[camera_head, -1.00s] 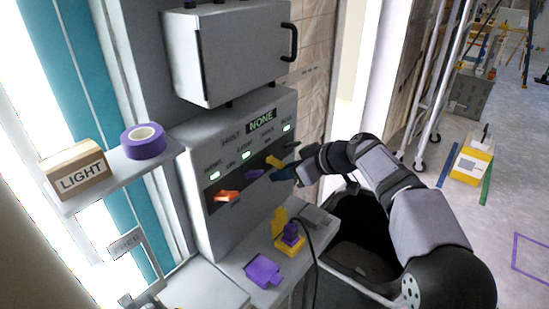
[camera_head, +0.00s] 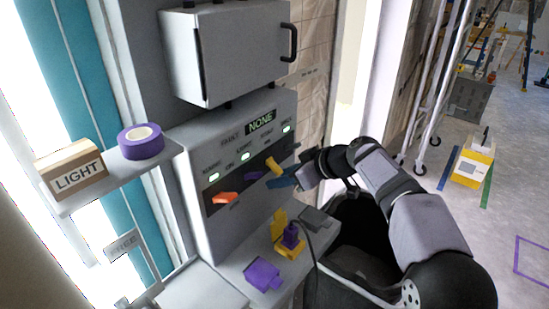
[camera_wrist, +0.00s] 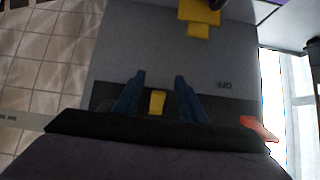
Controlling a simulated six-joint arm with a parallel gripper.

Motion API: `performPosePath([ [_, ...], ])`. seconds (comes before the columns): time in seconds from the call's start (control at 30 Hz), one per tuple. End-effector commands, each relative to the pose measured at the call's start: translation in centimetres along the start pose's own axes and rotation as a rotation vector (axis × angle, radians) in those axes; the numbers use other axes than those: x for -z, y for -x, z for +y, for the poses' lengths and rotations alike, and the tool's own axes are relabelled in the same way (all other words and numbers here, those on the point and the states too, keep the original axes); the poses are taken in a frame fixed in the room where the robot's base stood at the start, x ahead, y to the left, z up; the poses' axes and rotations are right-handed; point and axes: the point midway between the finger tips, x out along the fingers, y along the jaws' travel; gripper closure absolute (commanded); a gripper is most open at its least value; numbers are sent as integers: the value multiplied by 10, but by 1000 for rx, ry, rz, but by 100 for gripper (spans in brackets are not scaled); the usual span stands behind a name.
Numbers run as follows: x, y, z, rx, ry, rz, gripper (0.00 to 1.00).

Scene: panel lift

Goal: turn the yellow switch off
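The yellow switch (camera_head: 274,166) sits on the dark strip of the grey control panel (camera_head: 222,232), right of the purple switch (camera_head: 256,175) and the orange switch (camera_head: 225,198). My gripper (camera_head: 274,183) is just below and right of the yellow switch in the head view. In the wrist view its blue fingers (camera_wrist: 160,78) are apart, with the yellow switch (camera_wrist: 157,102) between them and a gap on each side. The orange switch (camera_wrist: 258,127) is right of the fingers. I see no clear contact.
The panel display (camera_head: 261,122) reads NONE, with green lamps lit. A grey cabinet (camera_head: 240,55) with a black handle hangs above. A shelf holds purple tape (camera_head: 141,142) and a LIGHT box (camera_head: 73,170).

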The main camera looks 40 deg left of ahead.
Motion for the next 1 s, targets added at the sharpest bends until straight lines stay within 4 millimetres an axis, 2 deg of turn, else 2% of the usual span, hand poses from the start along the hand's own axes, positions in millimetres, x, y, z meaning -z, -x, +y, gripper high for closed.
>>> performPosePath([
  [0.37, 1, 6, 1, -5, 1, 4, 62],
  [1.0, 1, 61, 2, -6, 1, 4, 62],
])
